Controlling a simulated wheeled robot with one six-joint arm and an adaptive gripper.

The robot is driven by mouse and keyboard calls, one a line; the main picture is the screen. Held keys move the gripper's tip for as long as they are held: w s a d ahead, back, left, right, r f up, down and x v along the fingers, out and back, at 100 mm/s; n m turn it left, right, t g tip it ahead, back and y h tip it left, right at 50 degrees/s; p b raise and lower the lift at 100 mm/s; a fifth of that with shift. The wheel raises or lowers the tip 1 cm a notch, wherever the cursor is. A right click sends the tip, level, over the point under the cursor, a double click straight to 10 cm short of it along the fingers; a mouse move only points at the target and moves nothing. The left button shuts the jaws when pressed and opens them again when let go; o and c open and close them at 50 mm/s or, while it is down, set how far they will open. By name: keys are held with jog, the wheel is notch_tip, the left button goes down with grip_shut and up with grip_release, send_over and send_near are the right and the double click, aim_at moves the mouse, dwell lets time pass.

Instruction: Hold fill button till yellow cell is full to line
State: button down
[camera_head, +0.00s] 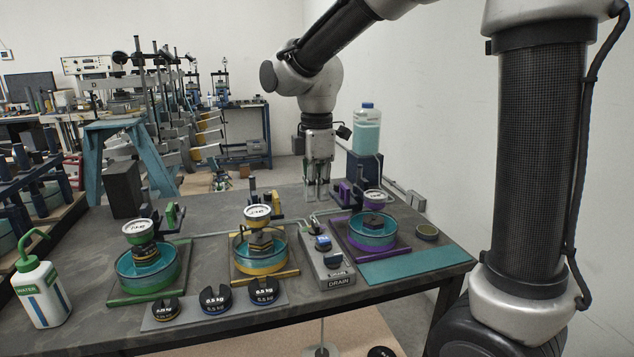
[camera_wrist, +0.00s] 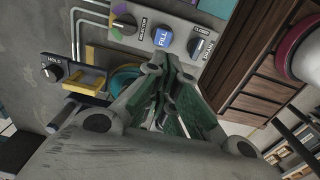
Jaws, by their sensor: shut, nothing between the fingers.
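The yellow cell (camera_head: 262,267) is a round clear basin with a yellow base and teal liquid, in the middle of the bench. A weight stack and white dial stand over it. I cannot make out its fill line. The blue FILL button (camera_wrist: 163,37) is on a grey control panel (camera_wrist: 183,22), between the selector knob (camera_wrist: 124,23) and the drain knob (camera_wrist: 198,46). In the head view the panel (camera_head: 328,263) stands right of the yellow cell. My gripper (camera_head: 318,194) points down behind the panel, shut and empty. Its fingertips (camera_wrist: 170,62) appear just below FILL in the wrist view; contact is not visible.
A green cell (camera_head: 148,285) stands left and a purple cell (camera_head: 372,245) right. Loose weights lie on a front tray (camera_head: 185,314). A water bottle (camera_head: 42,292) is at the left edge.

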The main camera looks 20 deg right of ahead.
notch_tip(320, 180, up, 2)
dwell(0.7)
jog(key=s+d+r+m+t, duration=0.1)
jog(key=s+d+m+t, duration=0.3)
jog(key=s+d+m, duration=1.3)
jog(key=s+m, duration=0.1)
jog(key=s, duration=0.1)
jog(key=shift+s+d, duration=0.15)
jog(key=shift+s, duration=0.25)
jog(key=shift+r, duration=0.1)
